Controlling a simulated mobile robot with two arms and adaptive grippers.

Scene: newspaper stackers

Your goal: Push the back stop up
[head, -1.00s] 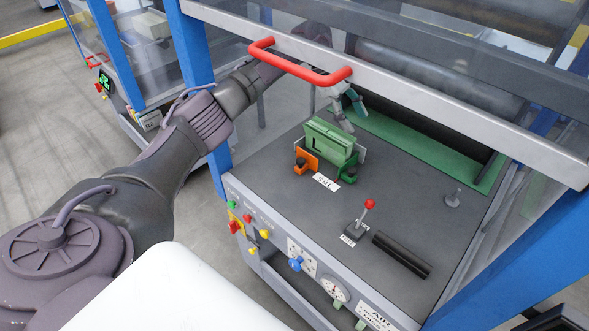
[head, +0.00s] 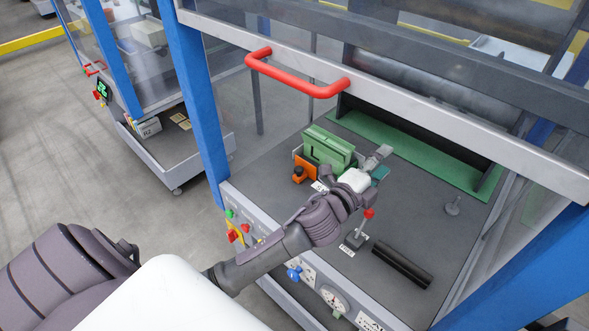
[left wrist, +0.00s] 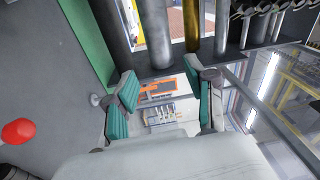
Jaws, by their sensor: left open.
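My left gripper (head: 381,164) is open and empty above the grey machine table. It is to the right of a green block fixture (head: 328,148), and its arm reaches over the control panel and hides part of the fixture's front. Both teal-padded fingers show apart in the left wrist view (left wrist: 160,97), with nothing between them. The fixture has an orange clamp (head: 300,172) at its left. I cannot tell for sure which part is the back stop. My right gripper is not in view.
A red-knobbed lever (head: 366,222) stands just below my left wrist; its knob also shows in the wrist view (left wrist: 18,132). A black bar (head: 402,264) lies nearby, and a grey peg (head: 453,206) stands at right. The red handle (head: 297,78) and metal frame cross above.

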